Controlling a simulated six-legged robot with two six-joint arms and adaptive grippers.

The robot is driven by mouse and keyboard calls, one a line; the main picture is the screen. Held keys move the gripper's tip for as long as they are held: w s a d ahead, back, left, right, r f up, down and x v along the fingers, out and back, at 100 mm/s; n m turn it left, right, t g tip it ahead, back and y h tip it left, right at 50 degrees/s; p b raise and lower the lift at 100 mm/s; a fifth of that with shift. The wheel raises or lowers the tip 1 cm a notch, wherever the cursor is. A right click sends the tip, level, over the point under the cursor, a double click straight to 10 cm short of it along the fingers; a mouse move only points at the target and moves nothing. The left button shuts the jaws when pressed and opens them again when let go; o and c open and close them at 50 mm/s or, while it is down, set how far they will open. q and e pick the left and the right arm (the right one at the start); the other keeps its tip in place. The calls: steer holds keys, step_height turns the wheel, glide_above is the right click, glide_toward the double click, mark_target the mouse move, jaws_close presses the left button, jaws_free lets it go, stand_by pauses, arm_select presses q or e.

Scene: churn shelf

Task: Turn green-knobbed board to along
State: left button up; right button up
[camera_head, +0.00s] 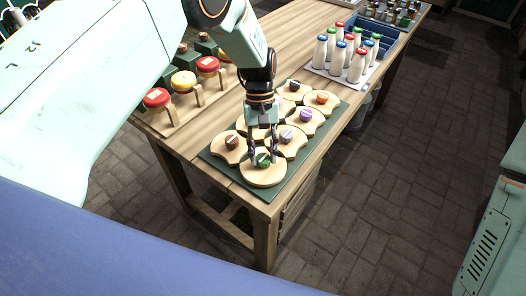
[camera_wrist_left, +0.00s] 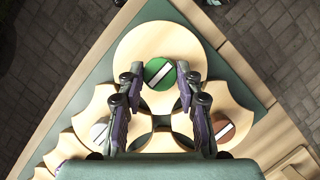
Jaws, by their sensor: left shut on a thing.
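The green-knobbed board (camera_head: 262,179) is a pale round wooden board at the near corner of a dark green mat (camera_head: 292,173). My left gripper (camera_head: 262,156) reaches down over it from above. Its fingers are shut on the green knob (camera_wrist_left: 158,73), one on each side. In the left wrist view the knob's white stripe lies diagonally, and the board (camera_wrist_left: 150,38) has a round outer edge. The board's inner side is partly hidden by my fingers. My right gripper is not in view.
Neighbouring boards with brown (camera_head: 231,142), grey (camera_head: 286,134), purple (camera_head: 306,115) and orange (camera_head: 322,97) knobs sit close by on the mat. Red- and yellow-topped items (camera_head: 183,81) stand at the left. Milk bottles (camera_head: 356,65) stand farther back. The table edge is near the board.

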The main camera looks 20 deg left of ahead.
arm_select(q)
steer(key=o, duration=1.2)
steer(key=shift+r, duration=0.1)
steer(key=shift+c, duration=0.2)
steer(key=v, duration=1.2)
steer(key=shift+s, duration=0.1)
